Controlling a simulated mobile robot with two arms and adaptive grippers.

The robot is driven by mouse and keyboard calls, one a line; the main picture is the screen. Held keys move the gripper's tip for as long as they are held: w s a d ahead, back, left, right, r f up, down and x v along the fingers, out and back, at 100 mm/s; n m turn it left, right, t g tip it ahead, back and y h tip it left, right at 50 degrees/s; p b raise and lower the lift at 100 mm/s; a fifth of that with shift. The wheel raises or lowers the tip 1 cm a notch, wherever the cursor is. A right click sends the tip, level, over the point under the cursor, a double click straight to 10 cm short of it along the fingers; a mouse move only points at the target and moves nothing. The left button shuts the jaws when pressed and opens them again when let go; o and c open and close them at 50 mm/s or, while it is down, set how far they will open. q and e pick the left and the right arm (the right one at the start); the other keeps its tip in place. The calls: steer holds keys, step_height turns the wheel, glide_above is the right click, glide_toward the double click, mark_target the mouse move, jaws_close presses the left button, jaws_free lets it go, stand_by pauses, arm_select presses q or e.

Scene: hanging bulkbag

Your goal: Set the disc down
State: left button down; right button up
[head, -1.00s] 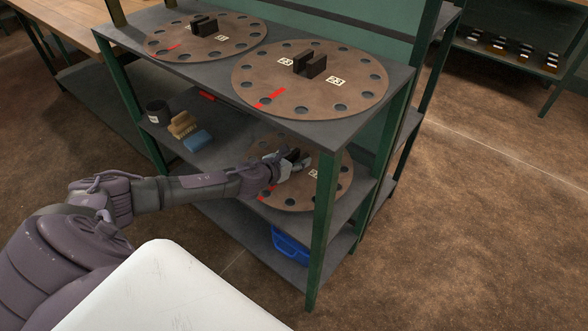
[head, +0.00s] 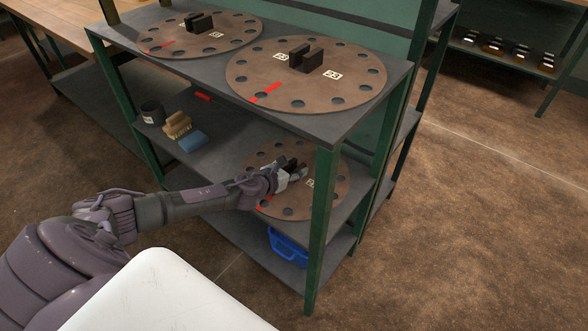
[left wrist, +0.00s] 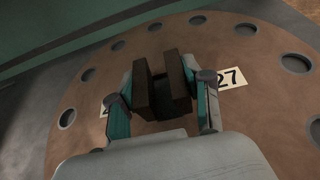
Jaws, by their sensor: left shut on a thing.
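A brown disc (head: 325,193) with a ring of holes, a red mark and a number label lies at the middle shelf of the green-framed rack. It fills much of the left wrist view (left wrist: 240,115), where a label reads 27. My left gripper (head: 296,170) is shut on the disc's dark central handle (left wrist: 165,90), with a finger on each side of it. The disc looks level; whether it touches the shelf I cannot tell. The gripper and forearm hide part of it. My right gripper is not in view.
Two similar discs (head: 345,88) (head: 222,40) lie on the rack's top shelf above. A dark cup (head: 152,112), a tan brush-like block (head: 177,126) and a blue item (head: 193,141) sit left on the middle shelf. A blue bin (head: 287,248) is below. A green post (head: 324,220) stands at the front corner.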

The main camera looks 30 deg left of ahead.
arm_select(q)
steer(key=shift+r, duration=0.1)
steer(key=c, duration=0.9)
jaws_free()
steer(key=shift+c, duration=0.2)
steer(key=o, duration=0.5)
steer(key=shift+c, duration=0.2)
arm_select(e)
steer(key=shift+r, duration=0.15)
arm_select(q)
step_height(320, 180, up, 4)
steer(key=p, duration=0.2)
glide_above(270, 198)
steer(key=w, duration=0.1)
steer(key=shift+w, duration=0.2)
steer(key=shift+s+r, duration=0.3)
steer(key=shift+s, duration=0.35)
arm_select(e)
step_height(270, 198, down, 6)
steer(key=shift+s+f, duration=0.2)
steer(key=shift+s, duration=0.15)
